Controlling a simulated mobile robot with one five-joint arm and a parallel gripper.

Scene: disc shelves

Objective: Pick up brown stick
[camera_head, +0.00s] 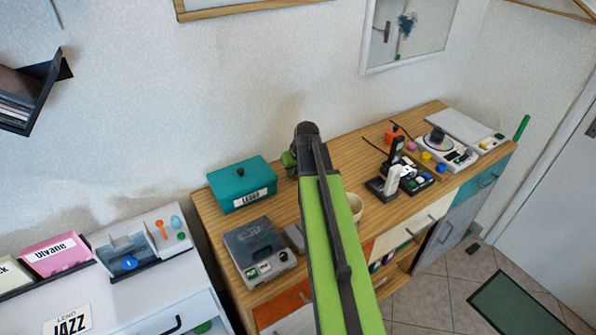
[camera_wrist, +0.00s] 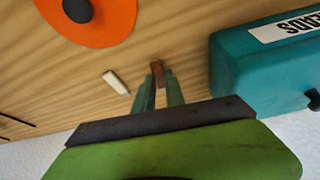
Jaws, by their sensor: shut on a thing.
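The brown stick (camera_wrist: 157,66) is small and short. In the wrist view it is between the tips of my gripper (camera_wrist: 158,82), which is shut on it. The wooden top lies behind it; I cannot tell whether the stick touches it or is lifted. In the head view my green arm covers this spot, and the stick and fingertips are hidden.
A teal lidded box (camera_wrist: 262,62) is close to the right of my gripper in the wrist view; it also shows in the head view (camera_head: 240,182). A cream stick (camera_wrist: 116,82) lies to the left. An orange disc (camera_wrist: 108,22) with a dark centre is beyond.

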